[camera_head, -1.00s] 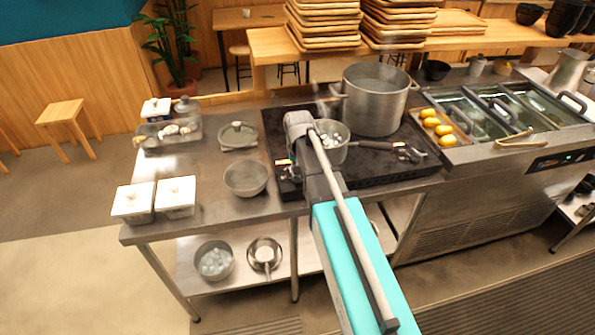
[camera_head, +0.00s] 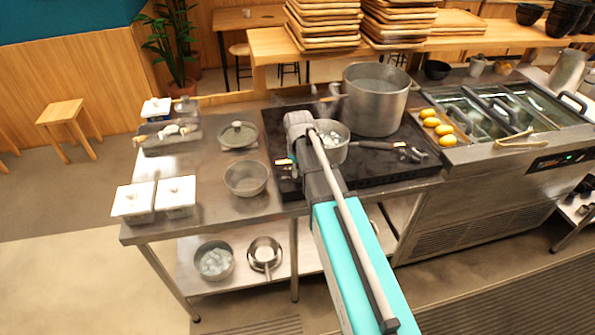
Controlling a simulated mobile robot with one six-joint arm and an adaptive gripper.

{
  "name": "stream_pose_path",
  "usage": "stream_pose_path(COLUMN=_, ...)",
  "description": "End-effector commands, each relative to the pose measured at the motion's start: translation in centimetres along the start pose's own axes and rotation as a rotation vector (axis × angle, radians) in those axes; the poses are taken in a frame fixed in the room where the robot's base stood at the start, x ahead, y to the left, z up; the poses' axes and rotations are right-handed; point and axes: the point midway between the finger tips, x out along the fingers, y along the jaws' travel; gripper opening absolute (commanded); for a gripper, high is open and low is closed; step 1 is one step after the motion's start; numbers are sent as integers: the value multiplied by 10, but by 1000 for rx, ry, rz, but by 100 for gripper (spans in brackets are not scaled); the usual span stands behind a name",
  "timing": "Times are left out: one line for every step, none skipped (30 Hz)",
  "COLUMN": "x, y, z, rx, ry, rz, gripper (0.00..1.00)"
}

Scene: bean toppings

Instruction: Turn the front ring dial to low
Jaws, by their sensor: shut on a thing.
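The black cooktop (camera_head: 380,172) sits on the steel counter, with a large steel pot (camera_head: 376,98) at its back and a smaller pot (camera_head: 333,142) holding pale lumps in front of it. My arm reaches up from the bottom of the view to the cooktop's left front. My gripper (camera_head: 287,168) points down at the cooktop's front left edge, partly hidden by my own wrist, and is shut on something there. The front ring dial cannot be made out behind my gripper and arm, so its setting cannot be read. A small coloured marking shows beside the gripper.
Left of the cooktop are a steel bowl (camera_head: 246,178), a lidded pan (camera_head: 238,136) and white lidded boxes (camera_head: 175,196). A dark handle (camera_head: 385,143) extends right from the small pot. Yellow items (camera_head: 436,126) and sunken basins stand right.

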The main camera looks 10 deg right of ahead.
Motion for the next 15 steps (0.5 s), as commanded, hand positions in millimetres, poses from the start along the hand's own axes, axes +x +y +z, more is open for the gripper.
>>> stream_pose_path(x=0, y=0, z=0, rx=-1, ry=1, rz=0, gripper=0)
stream_pose_path(x=0, y=0, z=0, rx=-1, ry=1, rz=0, gripper=0)
stream_pose_path(x=0, y=0, z=0, rx=-1, ry=1, rz=0, gripper=0)
stream_pose_path(x=0, y=0, z=0, rx=-1, ry=1, rz=0, gripper=0)
stream_pose_path(x=0, y=0, z=0, rx=0, ry=1, rz=0, gripper=0)
stream_pose_path(x=0, y=0, z=0, rx=0, ry=1, rz=0, gripper=0)
stream_pose_path(x=0, y=0, z=0, rx=0, ry=1, rz=0, gripper=0)
stream_pose_path(x=0, y=0, z=0, rx=0, ry=1, rz=0, gripper=0)
stream_pose_path(x=0, y=0, z=0, rx=0, ry=1, rz=0, gripper=26)
stream_pose_path(x=0, y=0, z=0, rx=0, ry=1, rz=0, gripper=32)
stream_pose_path(x=0, y=0, z=0, rx=0, ry=1, rz=0, gripper=38)
stream_pose_path(x=0, y=0, z=0, rx=0, ry=1, rz=0, gripper=45)
stream_pose_path(x=0, y=0, z=0, rx=1, ry=1, rz=0, gripper=51)
stream_pose_path(x=0, y=0, z=0, rx=1, ry=1, rz=0, gripper=56)
stream_pose_path(x=0, y=0, z=0, rx=1, ry=1, rz=0, gripper=57)
